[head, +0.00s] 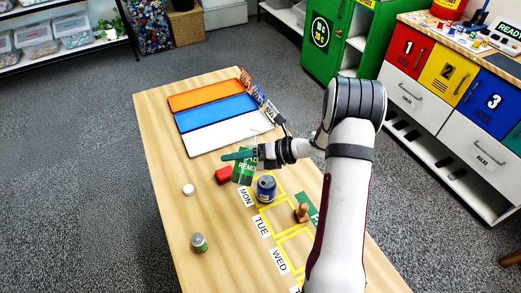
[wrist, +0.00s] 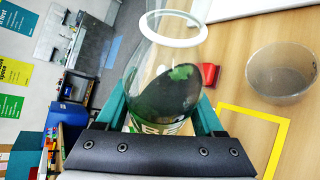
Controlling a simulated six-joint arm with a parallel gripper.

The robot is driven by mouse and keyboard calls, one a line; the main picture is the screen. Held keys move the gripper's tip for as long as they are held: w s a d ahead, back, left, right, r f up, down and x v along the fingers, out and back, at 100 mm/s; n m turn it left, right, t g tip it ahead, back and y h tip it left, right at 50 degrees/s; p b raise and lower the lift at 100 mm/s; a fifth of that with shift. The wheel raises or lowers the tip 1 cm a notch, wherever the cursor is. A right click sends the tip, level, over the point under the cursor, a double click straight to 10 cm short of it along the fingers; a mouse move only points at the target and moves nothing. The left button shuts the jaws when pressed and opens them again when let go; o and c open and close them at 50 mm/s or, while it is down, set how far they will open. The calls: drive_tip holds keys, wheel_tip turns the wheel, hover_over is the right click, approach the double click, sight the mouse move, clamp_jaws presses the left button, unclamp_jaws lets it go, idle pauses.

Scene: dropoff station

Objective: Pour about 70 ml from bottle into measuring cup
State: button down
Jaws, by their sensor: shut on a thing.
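My gripper (head: 240,155) is shut on a clear bottle (wrist: 165,75) with a green label (head: 243,172). Its teal fingers (wrist: 162,112) clasp the bottle's sides in the wrist view. The bottle has a white ring at its open mouth and dark liquid with a green patch inside. I cannot tell its exact tilt. A clear, round cup (wrist: 282,73), seemingly the measuring cup, stands on the wooden table to the right of the bottle, apart from it. It looks empty. I cannot make the cup out in the head view.
A red block (head: 223,175) and a dark blue jar (head: 266,189) stand close to the bottle. A white cap (head: 188,189), a small green-labelled bottle (head: 199,243) and a wooden stamp (head: 302,212) are on the table (head: 170,150). Orange, blue and white trays (head: 210,137) lie behind.

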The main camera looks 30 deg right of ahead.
sight(235, 167)
drive_tip(key=shift+s+a+f+m+y, duration=0.25)
drive_tip(key=shift+f+m+y, duration=0.15)
drive_tip(key=shift+f+m, duration=0.2)
drive_tip(key=shift+s+a+r+m+g+y, duration=0.25)
drive_tip(key=shift+r+m+g+y, duration=0.15)
drive_tip(key=shift+r+m+g, duration=0.25)
drive_tip(key=shift+w, duration=0.1)
drive_tip(key=shift+w+d+m+y, duration=0.1)
drive_tip(key=shift+d+m+y, duration=0.1)
drive_tip(key=shift+m+y, duration=0.3)
drive_tip(key=shift+m+p, duration=0.3)
drive_tip(key=shift+m, duration=0.15)
idle(0.4)
drive_tip(key=shift+s+a+y, duration=0.2)
drive_tip(key=shift+y, duration=0.1)
drive_tip(key=shift+s+a, duration=0.4)
idle(0.3)
drive_tip(key=shift+s+a+m+g+p, duration=0.25)
drive_tip(key=shift+m+p, duration=0.15)
drive_tip(key=shift+m, duration=0.1)
idle(1.4)
